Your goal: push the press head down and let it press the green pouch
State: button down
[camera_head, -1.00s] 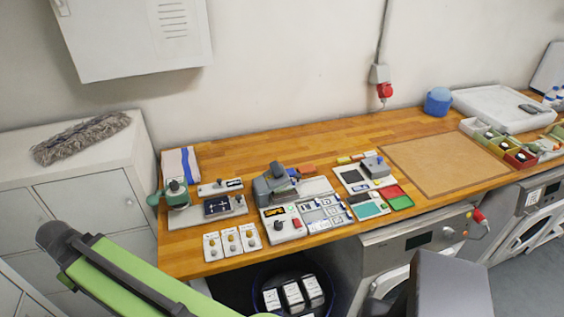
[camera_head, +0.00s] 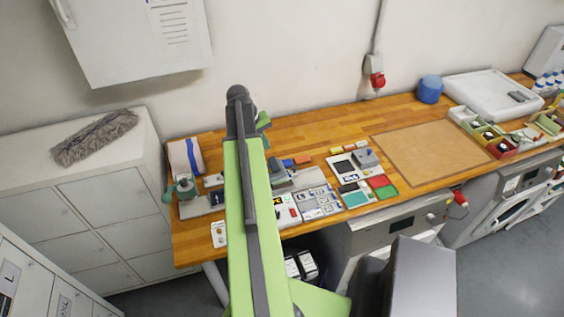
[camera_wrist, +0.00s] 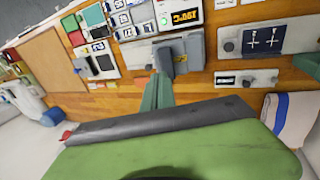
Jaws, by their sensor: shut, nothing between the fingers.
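The press (camera_head: 279,174), a grey block with a head over a light base, stands on the wooden bench, partly hidden behind my raised green arm. It also shows in the wrist view (camera_wrist: 180,58), upside down, beside a panel with an orange lit display. My gripper (camera_wrist: 159,84) is shut and empty; in the wrist view its green fingers point toward the press, and I cannot tell whether they touch it. In the head view my gripper (camera_head: 263,122) shows only partly past the arm's top. I cannot make out the green pouch in either view.
Panels with small parts (camera_head: 318,203) lie right of the press. A tray with red and green pads (camera_head: 382,187) lies further right. A brown mat (camera_head: 425,150) leaves clear room. A folded white-blue cloth (camera_head: 184,157) lies at the bench's left end.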

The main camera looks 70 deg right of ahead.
jog(key=s, duration=0.2)
jog(key=b, duration=1.3)
send_near(282, 169)
jog(key=x, duration=0.7)
jog(key=shift+s+d+r, duration=0.15)
jog(key=shift+s+d, duration=0.05)
jog(key=shift+s, duration=0.05)
jog(key=shift+r, duration=0.1)
